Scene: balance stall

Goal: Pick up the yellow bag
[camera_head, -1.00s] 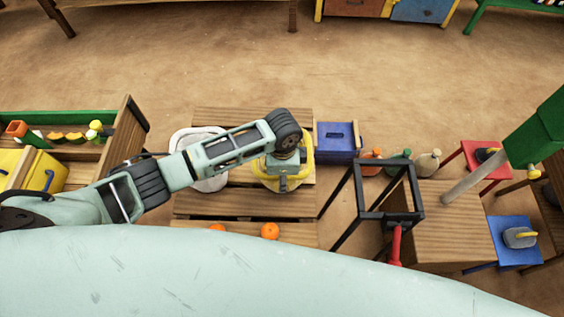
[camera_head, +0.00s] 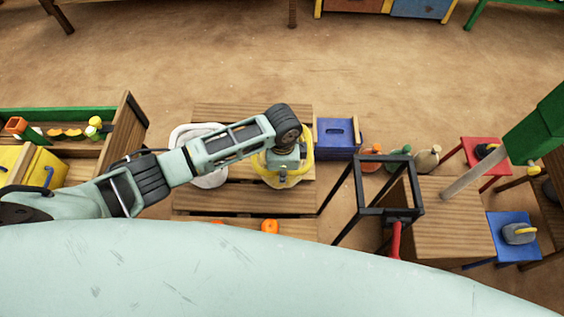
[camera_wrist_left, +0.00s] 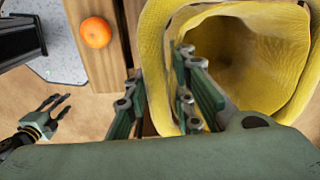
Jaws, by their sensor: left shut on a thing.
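The yellow bag (camera_head: 307,150) stands on the slatted wooden table, mostly beneath my left gripper (camera_head: 282,172) in the head view. In the left wrist view the bag (camera_wrist_left: 285,45) fills the upper right, with its mouth open and its inside visible. My left gripper (camera_wrist_left: 162,98) is shut on the bag's near wall, one finger outside and one inside the mouth. The bag's base is hidden. A dark claw with spread fingers, which looks like my right gripper (camera_wrist_left: 58,108), shows at the lower left of the wrist view; it is out of the head view.
A white tub (camera_head: 212,181) stands left of the bag, partly under my left arm. A blue box (camera_head: 338,140) is close on the right. An orange (camera_head: 270,226) lies at the near side. A black frame (camera_head: 388,210) stands right of the table. Open floor lies beyond.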

